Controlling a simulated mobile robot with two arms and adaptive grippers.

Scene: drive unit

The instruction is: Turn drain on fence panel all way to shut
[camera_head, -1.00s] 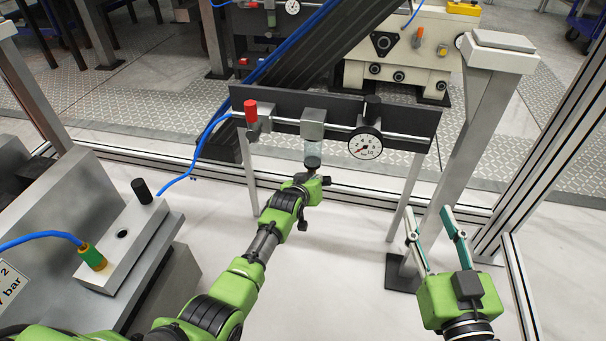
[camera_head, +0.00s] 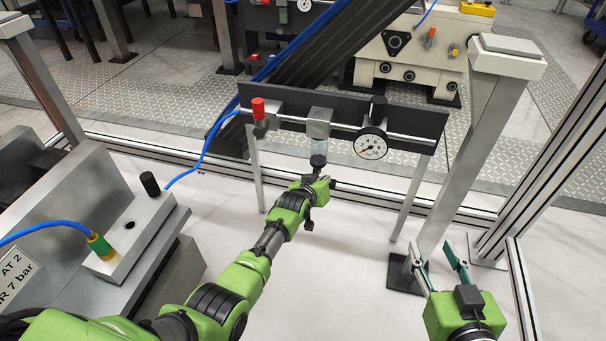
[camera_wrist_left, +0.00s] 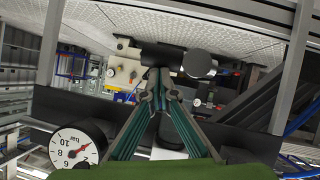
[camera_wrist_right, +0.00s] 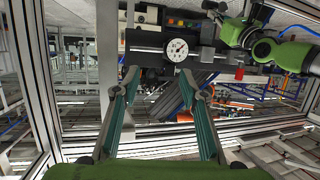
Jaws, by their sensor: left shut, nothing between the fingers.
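The dark panel (camera_head: 420,122) carries a pipe with a grey unit (camera_head: 319,122) and a clear bowl. The drain (camera_head: 318,160) is the small black knob under that bowl. My left gripper (camera_head: 329,184) is just below the drain in the head view, its fingers shut and empty.
A pressure gauge (camera_head: 371,144) with a black knob sits right of the drain; a red-topped valve (camera_head: 259,115) sits left. A grey post (camera_head: 478,135) stands near my right gripper. A grey block with a hose (camera_head: 130,235) is at left.

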